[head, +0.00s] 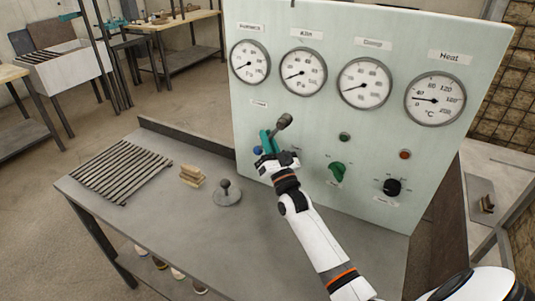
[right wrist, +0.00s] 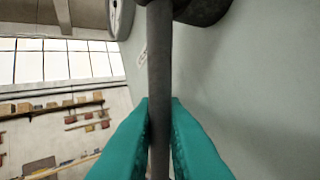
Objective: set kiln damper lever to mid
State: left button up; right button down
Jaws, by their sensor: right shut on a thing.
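The dark grey lever with a round knob (head: 285,121) sticks out from the left part of the pale green panel (head: 330,125) and tilts up and to the right in the head view. My right gripper (head: 268,142) has its teal fingers around the lever below the knob. In the right wrist view the lever's shaft (right wrist: 160,85) runs upright between the two teal fingertips (right wrist: 160,105), which are shut on it. The lever's base is hidden behind the gripper. My left gripper is not in view.
Several gauges (head: 364,84) line the panel's top. A green knob (head: 337,171) and a black knob (head: 392,187) sit right of my gripper. On the bench (head: 150,205) are a slatted rack (head: 120,170), small tan blocks (head: 192,176) and a round-based knob (head: 227,194).

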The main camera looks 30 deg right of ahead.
jog(key=shift+w+a+f+m+h+b, duration=0.15)
jog(key=shift+m+h+b, duration=0.15)
jog(key=shift+h+b, duration=0.2)
jog(key=shift+w+r+m+t+h+b, duration=0.2)
jog(key=shift+r+m+t+h+b, duration=0.1)
jog(key=shift+m+t+b, duration=0.3)
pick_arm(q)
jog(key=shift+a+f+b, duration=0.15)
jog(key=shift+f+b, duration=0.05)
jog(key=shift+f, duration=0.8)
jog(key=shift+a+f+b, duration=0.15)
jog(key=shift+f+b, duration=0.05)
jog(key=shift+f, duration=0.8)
pick_arm(e)
jog(key=shift+w+a+r+m+h, duration=0.15)
jog(key=shift+r+m+h, duration=0.1)
jog(key=shift+m+h, duration=0.15)
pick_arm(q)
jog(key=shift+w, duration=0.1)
pick_arm(e)
jog(key=c, duration=1.8)
grip_release()
